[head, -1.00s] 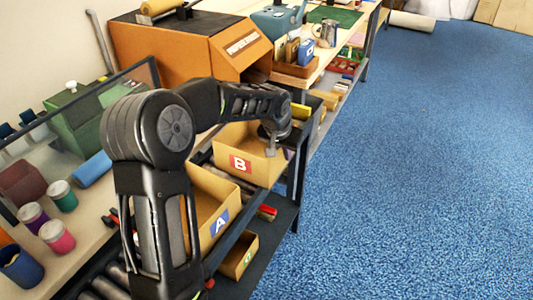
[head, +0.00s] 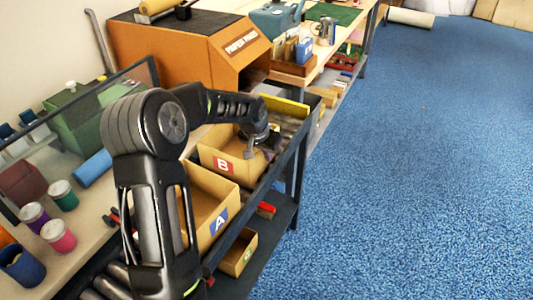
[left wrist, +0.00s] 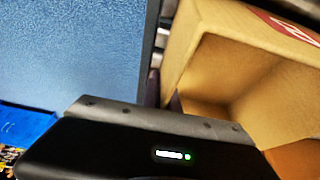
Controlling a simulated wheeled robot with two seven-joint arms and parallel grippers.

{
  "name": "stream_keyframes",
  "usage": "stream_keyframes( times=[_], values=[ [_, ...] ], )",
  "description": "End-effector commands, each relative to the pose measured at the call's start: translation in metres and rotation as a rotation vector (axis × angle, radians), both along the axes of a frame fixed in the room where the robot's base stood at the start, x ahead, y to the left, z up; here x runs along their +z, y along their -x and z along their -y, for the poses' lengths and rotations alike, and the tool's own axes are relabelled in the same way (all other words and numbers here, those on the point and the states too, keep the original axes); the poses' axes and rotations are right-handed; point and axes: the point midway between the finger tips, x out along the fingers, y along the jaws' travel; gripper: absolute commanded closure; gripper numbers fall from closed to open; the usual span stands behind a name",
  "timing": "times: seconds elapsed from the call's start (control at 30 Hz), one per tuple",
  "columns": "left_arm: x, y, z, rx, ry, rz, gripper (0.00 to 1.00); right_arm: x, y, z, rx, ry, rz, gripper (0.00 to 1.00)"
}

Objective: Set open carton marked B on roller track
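The open carton marked B (head: 208,160), tan with a red label, is beside the roller track's rail behind carton A in the head view. It looks slightly turned, and I cannot tell whether its base touches the rollers. My left gripper (head: 250,150) is at its right wall. In the left wrist view the carton (left wrist: 215,55) fills the right side, and the dark fingertips (left wrist: 165,97) sit at its wall edge, seemingly shut on it. Bare rollers of the roller track (head: 112,284) show at the lower left. My right gripper is out of view.
Carton A (head: 208,198), with a blue label, stands close in front of B. A smaller carton (head: 240,252) is on the lower shelf. Blue floor on the right is clear.

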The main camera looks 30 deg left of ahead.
Motion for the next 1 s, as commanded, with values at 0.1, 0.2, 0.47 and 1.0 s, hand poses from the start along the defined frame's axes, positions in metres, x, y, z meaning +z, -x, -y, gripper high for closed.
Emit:
stream_keyframes(
  times=[0.1,0.2,0.47,1.0],
  values=[
    [-0.0004,-0.0006,0.0000,-0.001,-0.001,0.003,1.00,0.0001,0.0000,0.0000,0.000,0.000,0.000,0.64],
    [-0.0003,-0.0006,0.0000,0.000,0.000,0.002,1.00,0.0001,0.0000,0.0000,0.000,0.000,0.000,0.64],
    [-0.0033,-0.0004,0.0003,0.000,0.000,0.001,0.89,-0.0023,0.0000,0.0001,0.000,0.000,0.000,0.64],
    [0.0021,-0.0002,0.0001,0.000,0.000,0.002,0.75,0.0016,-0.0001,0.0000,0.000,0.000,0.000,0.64]
  ],
)
